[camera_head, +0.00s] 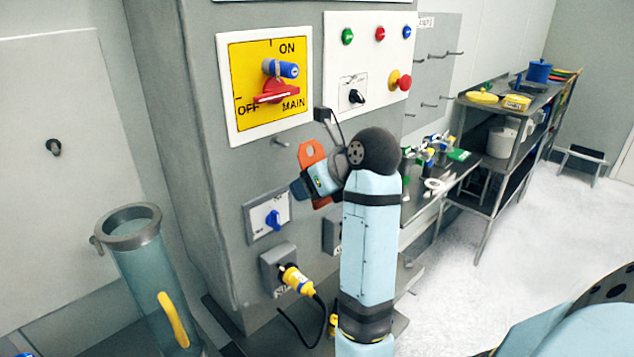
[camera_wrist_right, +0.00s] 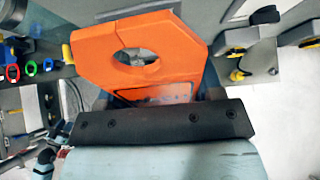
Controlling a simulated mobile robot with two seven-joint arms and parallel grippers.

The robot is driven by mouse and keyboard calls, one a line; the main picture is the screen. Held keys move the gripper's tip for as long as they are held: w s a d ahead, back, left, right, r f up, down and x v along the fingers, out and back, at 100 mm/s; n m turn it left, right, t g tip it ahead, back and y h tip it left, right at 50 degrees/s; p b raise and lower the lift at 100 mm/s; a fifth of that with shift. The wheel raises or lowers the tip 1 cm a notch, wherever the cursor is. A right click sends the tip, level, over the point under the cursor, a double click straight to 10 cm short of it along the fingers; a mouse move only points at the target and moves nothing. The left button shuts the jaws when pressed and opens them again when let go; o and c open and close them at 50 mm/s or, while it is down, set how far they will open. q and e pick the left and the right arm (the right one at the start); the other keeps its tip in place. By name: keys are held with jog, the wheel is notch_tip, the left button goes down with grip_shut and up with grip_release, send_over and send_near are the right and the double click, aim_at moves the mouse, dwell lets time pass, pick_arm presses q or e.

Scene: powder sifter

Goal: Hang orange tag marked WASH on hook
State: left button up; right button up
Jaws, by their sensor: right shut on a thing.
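An orange tag (camera_head: 308,152) with an oval hole is held up in front of the grey cabinet in the head view. It fills the middle of the right wrist view (camera_wrist_right: 185,45); no lettering on it is legible. My right gripper (camera_head: 313,183) is shut on the tag's lower part, which its dark jaw edge (camera_wrist_right: 160,122) partly hides. A small metal peg-like hook (camera_head: 281,142) sticks out of the cabinet below the yellow switch plate. The tag is just right of it in the head view and looks apart from it.
A red and blue main switch (camera_head: 276,85) is above the hook. A blue knob panel (camera_head: 268,216) and a yellow plug (camera_head: 296,280) are below. A clear cylinder (camera_head: 140,265) stands left. A pegboard (camera_head: 436,70) and loaded shelves (camera_head: 510,150) are at right.

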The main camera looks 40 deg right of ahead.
jog(key=shift+w+a+f, duration=0.1)
jog(key=shift+w+f, duration=0.15)
jog(key=shift+w, duration=1.05)
jog(key=shift+w+a+f, duration=0.15)
jog(key=shift+w+f, duration=0.15)
jog(key=shift+w, duration=0.95)
jog(key=shift+w+a+f, duration=0.1)
jog(key=shift+w+f, duration=0.15)
jog(key=shift+w, duration=1.05)
jog(key=o, duration=1)
jog(key=shift+o, duration=0.2)
jog(key=shift+d+r, duration=0.1)
